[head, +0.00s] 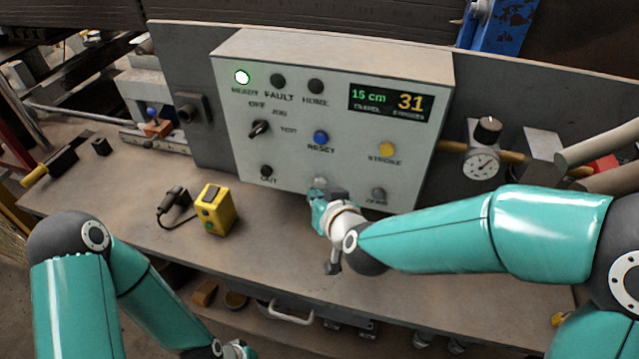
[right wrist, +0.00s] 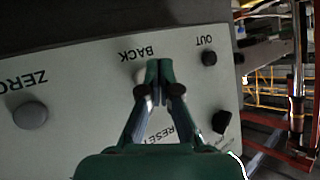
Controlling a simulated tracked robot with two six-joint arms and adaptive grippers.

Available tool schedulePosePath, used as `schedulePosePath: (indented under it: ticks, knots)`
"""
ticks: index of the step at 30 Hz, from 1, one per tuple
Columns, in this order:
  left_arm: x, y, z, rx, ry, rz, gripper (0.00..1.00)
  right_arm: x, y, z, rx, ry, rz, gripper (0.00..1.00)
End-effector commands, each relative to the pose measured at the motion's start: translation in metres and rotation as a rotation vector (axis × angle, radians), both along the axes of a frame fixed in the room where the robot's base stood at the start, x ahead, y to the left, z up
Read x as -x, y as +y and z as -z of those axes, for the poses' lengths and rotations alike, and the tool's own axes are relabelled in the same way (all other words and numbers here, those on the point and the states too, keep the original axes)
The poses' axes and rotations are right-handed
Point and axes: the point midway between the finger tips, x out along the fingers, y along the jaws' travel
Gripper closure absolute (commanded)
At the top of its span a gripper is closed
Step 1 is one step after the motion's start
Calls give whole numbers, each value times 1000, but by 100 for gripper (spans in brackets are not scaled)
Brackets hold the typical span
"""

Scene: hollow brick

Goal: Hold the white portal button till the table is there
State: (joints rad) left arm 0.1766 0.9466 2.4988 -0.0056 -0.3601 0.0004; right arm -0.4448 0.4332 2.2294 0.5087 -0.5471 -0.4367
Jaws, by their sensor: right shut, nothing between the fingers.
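The grey control panel (head: 290,170) carries a pale button under the word BACK; it shows in the right wrist view (right wrist: 141,77), partly hidden by my fingertips. In the head view the pale button (head: 320,182) sits low on the panel, just above my right gripper (head: 317,194). That gripper is shut and empty, its tips together at the button in the right wrist view (right wrist: 158,70). I cannot tell whether they press it. The display (head: 390,103) reads 15 cm and 31. My left gripper (head: 236,349) is cut off at the bottom edge.
Blue RESET (head: 320,138), yellow STROKE (head: 387,149), grey ZERO (head: 378,194) and dark OUT (head: 266,171) buttons surround the pale one. A yellow box (head: 215,210) stands on the bench, left of my right gripper. A gauge (head: 481,164) is at right.

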Motion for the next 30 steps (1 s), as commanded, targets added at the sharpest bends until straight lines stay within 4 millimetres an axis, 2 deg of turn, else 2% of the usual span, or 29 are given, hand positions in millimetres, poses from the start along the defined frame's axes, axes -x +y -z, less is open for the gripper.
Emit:
schedulePosePath:
  ticks: [9, 30]
  knots:
    - [0, 0, -1, 0, 0, 0, 60, -7, -3, -1, 0, 0, 0, 100]
    - [0, 0, -1, 0, 0, 0, 60, -11, -4, -1, 0, 0, 0, 100]
